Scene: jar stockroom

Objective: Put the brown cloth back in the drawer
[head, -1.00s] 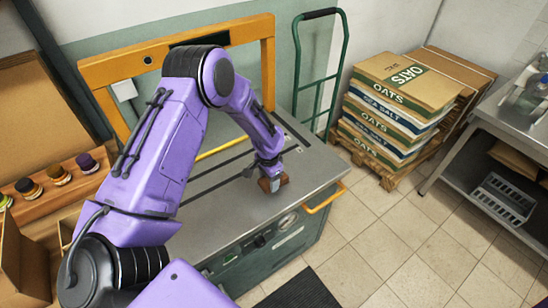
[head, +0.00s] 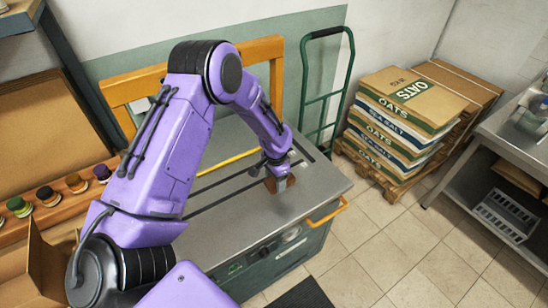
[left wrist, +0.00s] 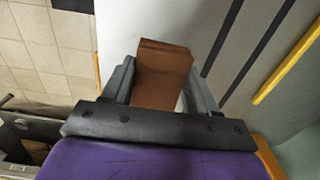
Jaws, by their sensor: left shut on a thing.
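The brown cloth (head: 284,185) is a small folded block over the steel-topped bench (head: 235,225). My left gripper (head: 279,180) is shut on it, pointing down at the right part of the top. In the left wrist view the cloth (left wrist: 162,75) stands between the two grey fingers of the left gripper (left wrist: 160,88). I cannot tell whether its lower edge touches the bench top. An orange handle (head: 327,214) is at the bench's right front corner. I see no open drawer. My right gripper is not in view.
A green hand truck (head: 325,90) stands behind the bench. Stacked oats and sea salt sacks (head: 405,115) rest on a pallet to the right. A steel table (head: 500,140) is at the far right. Several small jars (head: 75,183) stand at the left.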

